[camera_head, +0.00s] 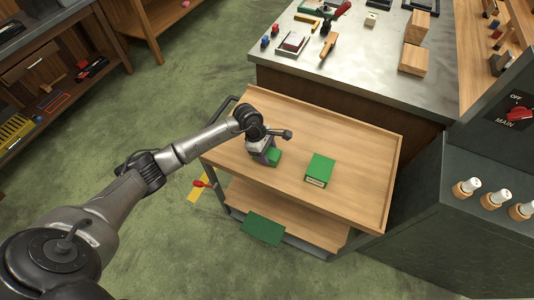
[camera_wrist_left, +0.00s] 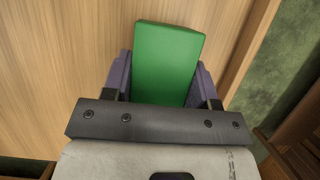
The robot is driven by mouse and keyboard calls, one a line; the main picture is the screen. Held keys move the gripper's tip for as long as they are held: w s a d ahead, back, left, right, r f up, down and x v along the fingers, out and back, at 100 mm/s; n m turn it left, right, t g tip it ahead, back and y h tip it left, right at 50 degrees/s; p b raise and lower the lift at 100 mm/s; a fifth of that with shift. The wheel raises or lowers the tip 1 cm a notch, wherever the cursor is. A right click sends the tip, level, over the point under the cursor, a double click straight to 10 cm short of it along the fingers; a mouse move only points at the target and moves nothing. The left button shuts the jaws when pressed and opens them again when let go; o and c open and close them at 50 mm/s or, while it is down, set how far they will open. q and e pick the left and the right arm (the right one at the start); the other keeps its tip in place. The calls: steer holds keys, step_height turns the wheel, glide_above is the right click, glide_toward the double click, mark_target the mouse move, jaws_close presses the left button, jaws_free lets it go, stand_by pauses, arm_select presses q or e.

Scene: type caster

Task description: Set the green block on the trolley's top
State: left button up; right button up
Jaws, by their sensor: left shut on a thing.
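The trolley's wooden top (camera_head: 350,125) has a raised rim and fills the middle of the head view. My left gripper (camera_head: 268,155) is over the left part of this top, shut on a green block (camera_head: 274,157). In the left wrist view the green block (camera_wrist_left: 167,62) sits between the two purple-grey fingers of my left gripper (camera_wrist_left: 163,85), with wood behind it. I cannot tell whether the block touches the top. The gripper partly hides the block in the head view. My right gripper is not in view.
A green box (camera_head: 320,168) with a pale side stands on the top, right of my left gripper. A flat green thing (camera_head: 263,228) is lower, at the trolley's front. A grey bench (camera_head: 375,60) with tools is behind; a dark cabinet (camera_head: 480,240) with a red switch stands right.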

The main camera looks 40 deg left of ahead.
arm_select(q)
steer(key=shift+f, duration=0.3)
steer(key=shift+f, duration=0.15)
steer(key=o, duration=1)
